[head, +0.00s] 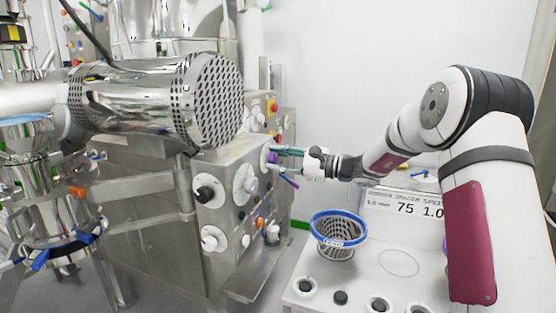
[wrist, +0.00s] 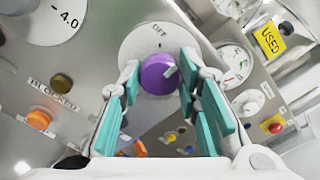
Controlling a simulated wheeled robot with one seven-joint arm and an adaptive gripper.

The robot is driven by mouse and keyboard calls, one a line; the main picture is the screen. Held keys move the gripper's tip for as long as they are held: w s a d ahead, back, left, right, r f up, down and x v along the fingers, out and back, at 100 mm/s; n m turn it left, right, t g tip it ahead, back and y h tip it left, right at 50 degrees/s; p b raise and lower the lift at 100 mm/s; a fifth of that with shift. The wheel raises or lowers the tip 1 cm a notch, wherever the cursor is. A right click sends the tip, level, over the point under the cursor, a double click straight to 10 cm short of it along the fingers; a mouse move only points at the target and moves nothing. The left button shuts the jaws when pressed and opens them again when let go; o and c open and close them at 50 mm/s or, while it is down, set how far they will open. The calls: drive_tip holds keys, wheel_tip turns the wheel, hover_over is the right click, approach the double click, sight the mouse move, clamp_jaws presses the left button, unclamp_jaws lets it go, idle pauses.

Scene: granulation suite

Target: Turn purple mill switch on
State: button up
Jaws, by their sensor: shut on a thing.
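The purple mill switch (wrist: 158,74) is a round knob on a pale round dial plate (wrist: 136,45) marked OFF at its top. The knob's white pointer mark points to the upper right, to the right of the OFF mark. My gripper (wrist: 159,80) has its teal-padded fingers on the knob's left and right sides, shut on it. In the head view my gripper (head: 282,161) reaches from the right to the steel cabinet's side panel, where a little of the purple knob (head: 271,158) shows. Any ON mark is hidden or out of view.
The steel cabinet (head: 213,262) carries other knobs, including a black one (head: 205,193). A perforated steel drum (head: 212,100) lies above it. A blue-rimmed basket (head: 338,226) stands on a white machine below my arm. Gauges (wrist: 232,66) and a yellow USED label (wrist: 271,40) are beside the dial.

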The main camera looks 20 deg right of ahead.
drive_tip(key=m, duration=0.4)
drive_tip(key=shift+m+p, duration=0.3)
drive_tip(key=shift+p, duration=0.1)
drive_tip(key=shift+m+p, duration=0.3)
drive_tip(key=shift+m, duration=1.7)
drive_tip(key=o, duration=1.1)
drive_tip(key=shift+o, duration=0.2)
drive_tip(key=v, duration=1.2)
